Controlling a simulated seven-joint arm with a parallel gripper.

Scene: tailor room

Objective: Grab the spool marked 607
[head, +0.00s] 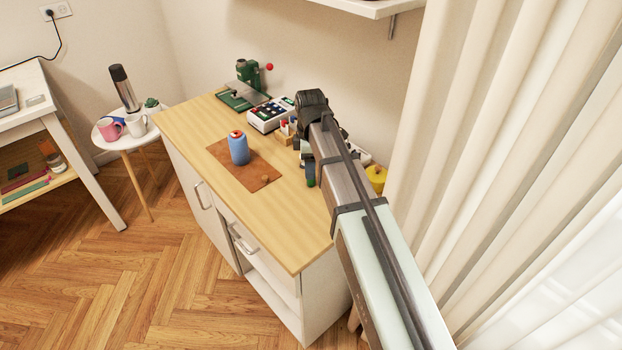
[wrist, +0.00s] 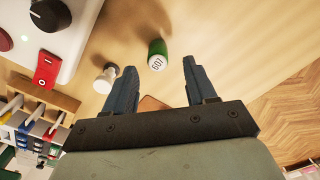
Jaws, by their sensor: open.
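In the wrist view a green spool (wrist: 157,54) stands or lies on the light wooden top, its pale end label showing an upside-down number that looks like 607. My gripper (wrist: 160,66) is open. The spool shows in the gap between the fingertips, at or just beyond them; I cannot tell the exact depth. Nothing is held.
A small white item (wrist: 104,79) stands close beside the left finger. A box with a red switch (wrist: 46,70) and a rack of coloured pieces (wrist: 35,125) are at the left. A yellow item (head: 376,177) is right of my arm.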

